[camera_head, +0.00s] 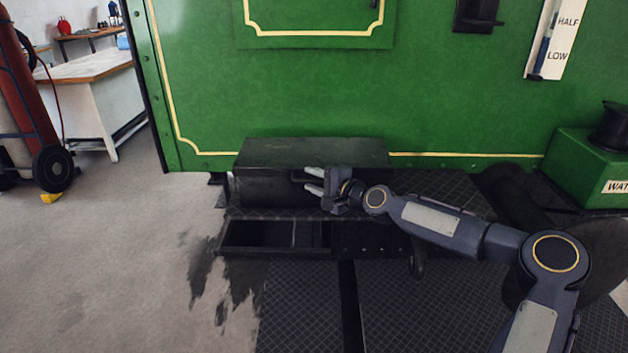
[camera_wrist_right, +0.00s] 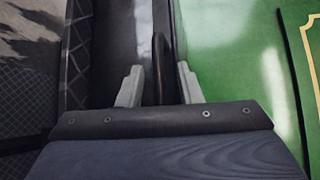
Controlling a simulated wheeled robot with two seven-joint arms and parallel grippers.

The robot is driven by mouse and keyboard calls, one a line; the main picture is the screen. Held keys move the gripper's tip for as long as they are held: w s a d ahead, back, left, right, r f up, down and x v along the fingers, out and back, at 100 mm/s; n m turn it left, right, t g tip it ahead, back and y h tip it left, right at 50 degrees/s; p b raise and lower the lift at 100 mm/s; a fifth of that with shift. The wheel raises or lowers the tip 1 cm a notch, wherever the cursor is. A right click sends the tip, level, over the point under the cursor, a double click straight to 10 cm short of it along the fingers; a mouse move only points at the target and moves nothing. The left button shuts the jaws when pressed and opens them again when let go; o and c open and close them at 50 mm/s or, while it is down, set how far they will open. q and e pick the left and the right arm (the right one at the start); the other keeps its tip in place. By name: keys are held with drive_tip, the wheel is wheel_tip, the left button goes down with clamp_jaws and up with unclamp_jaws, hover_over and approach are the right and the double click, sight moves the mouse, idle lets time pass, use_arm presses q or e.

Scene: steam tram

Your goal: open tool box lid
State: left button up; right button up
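The tool box is a long dark metal box (camera_head: 265,188) on the tram's footplate, against the green panel. Its lid (camera_head: 310,152) looks shut and lies flat on top. My right gripper (camera_head: 312,178) is at the front of the box, right of its middle, with its two light grey fingers pointing at it. In the right wrist view the fingers (camera_wrist_right: 159,85) are spread apart. A thin dark bar, perhaps the lid's front edge or a handle, shows between them; I cannot tell whether they touch it. My left gripper is not in view.
The green tram panel (camera_head: 300,90) rises right behind the box. An open dark recess (camera_head: 260,235) lies below its front. A green box (camera_head: 580,165) stands at the right. A hand truck with cylinders (camera_head: 30,110) and a workbench (camera_head: 85,68) stand at the left. Floor at the left is clear.

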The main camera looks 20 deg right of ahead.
drive_tip(key=shift+c, duration=0.2)
clamp_jaws()
drive_tip(key=shift+r, duration=0.1)
